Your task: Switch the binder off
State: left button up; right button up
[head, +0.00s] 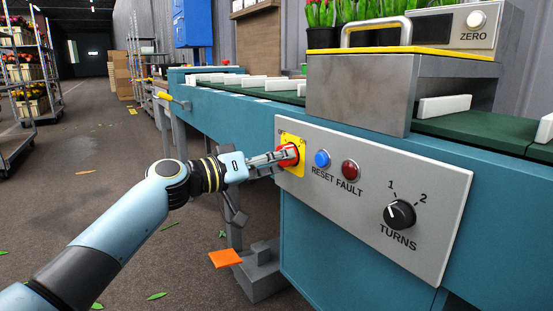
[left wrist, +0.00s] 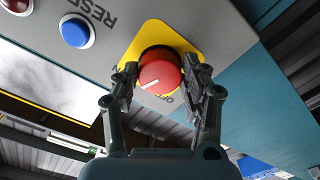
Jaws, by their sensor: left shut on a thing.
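The binder's red rotary switch (head: 290,153) sits on a yellow plate (head: 298,168) at the left end of the grey control panel (head: 340,197). OFF and ON are printed above it. My left gripper (head: 280,158) is shut on the switch. In the left wrist view, the fingers of my left gripper (left wrist: 165,85) lie on either side of the red switch (left wrist: 160,74). Its white pointer line aims to the lower left there, to the left of the partly hidden OFF lettering. My right gripper is not in view.
A blue RESET button (head: 322,158), a red FAULT lamp (head: 350,170) and a black TURNS knob (head: 399,214) are on the same panel. An orange pedal (head: 225,258) is below. Flower trolleys (head: 28,70) stand far left; the floor between is mostly open.

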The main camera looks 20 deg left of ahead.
pick_arm(q)
jog(key=shift+r+n+p, duration=0.2)
jog(key=shift+n+p, duration=2.25)
jog(key=shift+n, duration=4.25)
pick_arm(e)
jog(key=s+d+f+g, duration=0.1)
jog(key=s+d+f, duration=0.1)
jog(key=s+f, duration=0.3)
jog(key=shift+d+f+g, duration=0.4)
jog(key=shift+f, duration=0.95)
pick_arm(q)
jog(key=o, duration=1.2)
jog(key=shift+s, duration=0.1)
jog(key=v, duration=1.2)
